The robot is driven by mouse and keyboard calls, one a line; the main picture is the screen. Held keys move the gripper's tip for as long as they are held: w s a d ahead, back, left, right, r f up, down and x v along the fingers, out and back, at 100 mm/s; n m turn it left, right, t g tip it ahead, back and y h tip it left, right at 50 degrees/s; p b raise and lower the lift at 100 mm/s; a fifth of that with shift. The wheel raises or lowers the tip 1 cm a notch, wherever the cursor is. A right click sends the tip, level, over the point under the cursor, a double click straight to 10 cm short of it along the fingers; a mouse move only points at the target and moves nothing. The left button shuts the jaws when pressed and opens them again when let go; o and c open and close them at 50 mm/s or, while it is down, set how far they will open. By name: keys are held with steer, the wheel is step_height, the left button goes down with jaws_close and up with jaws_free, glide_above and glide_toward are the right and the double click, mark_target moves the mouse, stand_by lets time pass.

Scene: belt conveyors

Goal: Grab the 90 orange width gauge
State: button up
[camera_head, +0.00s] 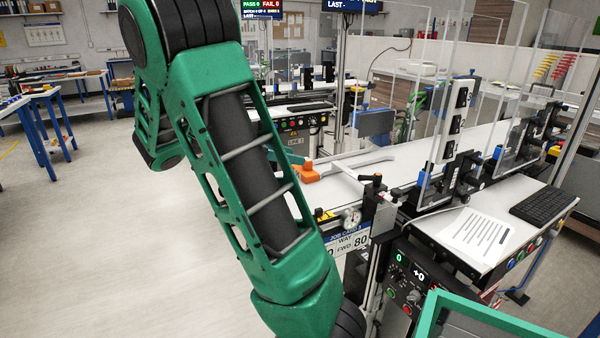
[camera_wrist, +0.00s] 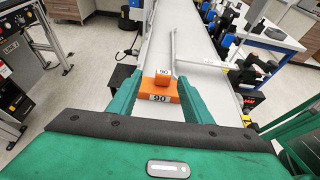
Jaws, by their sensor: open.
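My gripper (camera_wrist: 160,97) is open, with one green finger to the left of the gauge and one to the right. The gauge lies between the fingertips, with a visible gap on the right side. I cannot tell whether the left finger touches it. Most of my gripper is hidden behind my arm in the head view.
A grey guide rail (camera_wrist: 195,62) crosses the belt beyond the gauge. A post with a dial and a black knob (camera_head: 352,215) stands at the near belt edge. Clear panels and sensor blocks (camera_head: 455,120) line the belt's right side.

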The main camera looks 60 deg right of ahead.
mark_target(305, 168)
steer(key=shift+s+x, duration=0.2)
steer(key=shift+x, duration=2.65)
steer(key=shift+a+f, duration=0.1)
steer(key=shift+a, duration=0.1)
jaws_close()
